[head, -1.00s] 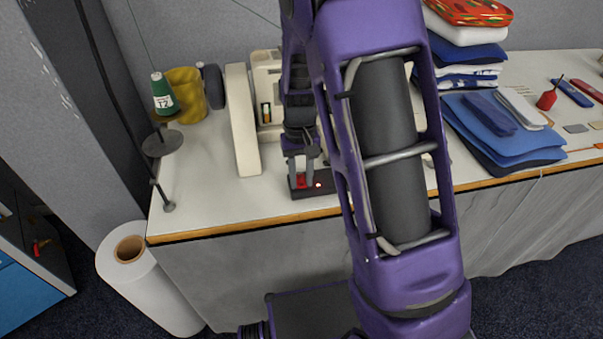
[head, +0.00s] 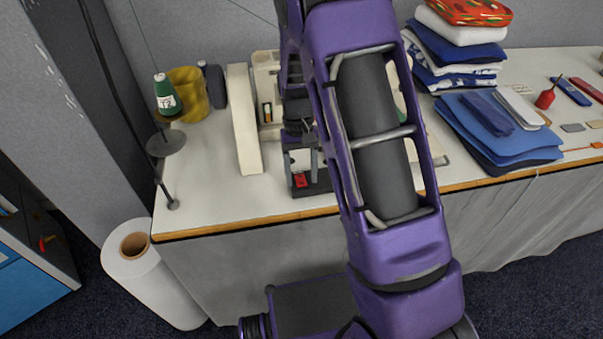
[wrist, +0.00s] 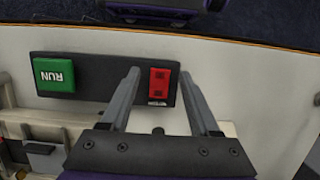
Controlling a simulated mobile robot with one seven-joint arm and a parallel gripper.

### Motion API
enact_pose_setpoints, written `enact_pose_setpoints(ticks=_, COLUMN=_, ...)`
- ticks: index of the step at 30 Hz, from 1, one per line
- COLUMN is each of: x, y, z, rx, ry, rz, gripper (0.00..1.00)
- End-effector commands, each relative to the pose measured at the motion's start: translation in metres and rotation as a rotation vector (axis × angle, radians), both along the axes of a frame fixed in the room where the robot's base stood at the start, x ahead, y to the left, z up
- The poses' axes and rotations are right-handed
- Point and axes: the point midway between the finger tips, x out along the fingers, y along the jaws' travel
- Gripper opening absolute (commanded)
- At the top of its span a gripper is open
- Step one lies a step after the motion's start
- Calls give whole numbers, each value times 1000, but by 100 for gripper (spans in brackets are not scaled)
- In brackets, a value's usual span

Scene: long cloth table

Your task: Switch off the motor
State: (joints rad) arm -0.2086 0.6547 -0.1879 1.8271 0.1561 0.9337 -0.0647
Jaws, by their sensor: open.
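My gripper (wrist: 158,76) is open and empty, one finger on each side of the red button. I cannot tell whether the fingers touch the box. In the head view my gripper (head: 302,166) is over the box near the table's front edge, and the red button (head: 301,181) shows under it. My arm hides the rest of the box. The motor is not clearly visible.
A cream sewing machine (head: 243,120) stands close behind the switch box, partly hidden by my arm. A green thread spool (head: 165,95) stands on a stand at left. Folded cloths (head: 500,128) lie at right. A white roll (head: 150,270) stands on the floor.

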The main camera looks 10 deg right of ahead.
Motion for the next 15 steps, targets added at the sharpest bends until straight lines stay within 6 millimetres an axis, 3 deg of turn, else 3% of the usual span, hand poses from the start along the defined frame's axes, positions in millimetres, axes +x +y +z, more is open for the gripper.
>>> enact_pose_setpoints(ticks=8, x=3, y=0, z=12, rx=1, ry=-1, rz=0, gripper=62)
enact_pose_setpoints(ticks=15, x=17, y=0, z=63, rx=0, ry=-5, rz=1, gripper=62)
